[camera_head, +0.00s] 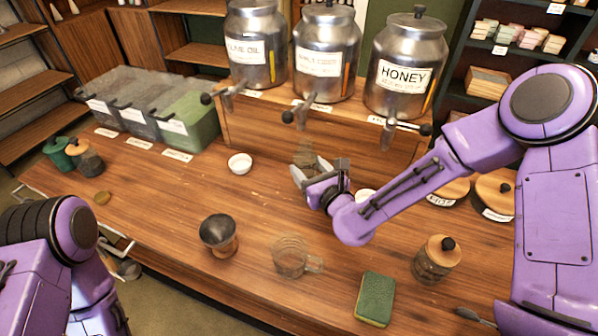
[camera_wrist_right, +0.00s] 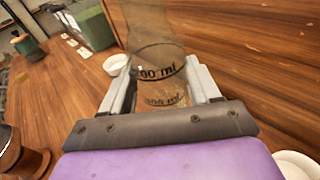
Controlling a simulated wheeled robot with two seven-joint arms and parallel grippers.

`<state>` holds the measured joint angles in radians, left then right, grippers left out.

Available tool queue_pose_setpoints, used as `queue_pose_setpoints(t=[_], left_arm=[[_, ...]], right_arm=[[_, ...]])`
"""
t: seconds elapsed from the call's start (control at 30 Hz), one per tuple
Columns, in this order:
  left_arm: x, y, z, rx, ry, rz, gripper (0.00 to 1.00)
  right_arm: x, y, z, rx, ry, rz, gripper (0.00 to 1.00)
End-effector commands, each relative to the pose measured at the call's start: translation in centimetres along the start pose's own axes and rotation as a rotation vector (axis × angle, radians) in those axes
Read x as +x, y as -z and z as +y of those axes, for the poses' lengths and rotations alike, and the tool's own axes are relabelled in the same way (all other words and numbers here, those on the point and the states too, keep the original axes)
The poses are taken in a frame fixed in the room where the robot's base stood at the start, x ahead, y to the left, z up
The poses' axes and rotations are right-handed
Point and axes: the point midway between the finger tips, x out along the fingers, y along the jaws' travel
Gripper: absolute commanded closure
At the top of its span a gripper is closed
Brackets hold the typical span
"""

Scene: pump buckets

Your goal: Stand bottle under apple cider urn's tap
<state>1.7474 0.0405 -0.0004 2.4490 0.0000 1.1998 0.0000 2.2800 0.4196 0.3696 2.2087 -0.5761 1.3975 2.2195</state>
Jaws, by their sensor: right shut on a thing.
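The apple cider urn (camera_head: 325,55) is the middle of three steel urns on a wooden stand, with a white label. Its tap (camera_head: 298,115) juts out at the front. A clear bottle (camera_head: 305,154) is upright just below and in front of this tap. In the right wrist view the bottle (camera_wrist_right: 160,86) shows dark ml marks and sits between the two fingers. My right gripper (camera_head: 311,171) is shut on the bottle from the front. Whether its base touches the table is hidden. My left arm shows at lower left; its gripper is out of view.
The honey urn (camera_head: 405,70) stands to the right and another urn (camera_head: 256,45) to the left. A white bowl (camera_head: 240,163) is left of the bottle. A dark cup (camera_head: 219,235), glass mug (camera_head: 291,256), sponge (camera_head: 375,299) and lidded jar (camera_head: 436,260) stand nearer.

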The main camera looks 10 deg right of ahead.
Motion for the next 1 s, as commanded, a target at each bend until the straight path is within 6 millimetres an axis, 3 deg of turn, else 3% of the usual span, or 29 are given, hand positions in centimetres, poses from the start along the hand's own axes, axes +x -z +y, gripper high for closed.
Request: queue_pose_setpoints(t=[0.03, 0.17, 0.3, 0.8, 1.0], left_arm=[[-0.4, 0.2, 0.0, 0.000, 0.000, 0.000, 0.57], [-0.4, 0.2, 0.0, 0.000, -0.001, 0.000, 0.57], [-0.2, 0.2, 0.1, 0.000, -0.002, 0.002, 0.57], [2.6, -1.0, 0.3, 0.000, -0.001, 0.001, 0.57], [2.6, -1.0, 0.3, 0.000, -0.001, 0.001, 0.57]], right_arm=[[1.1, -0.9, 0.2, -0.006, 0.004, -0.005, 0.65], [3.3, -0.9, 0.5, 0.000, 0.015, 0.008, 0.65], [4.4, -0.8, 0.7, 0.007, 0.021, 0.014, 0.80], [5.1, 3.1, 0.5, 0.006, 0.024, 0.016, 0.80], [5.1, 3.1, 0.6, 0.007, 0.024, 0.015, 0.80]])
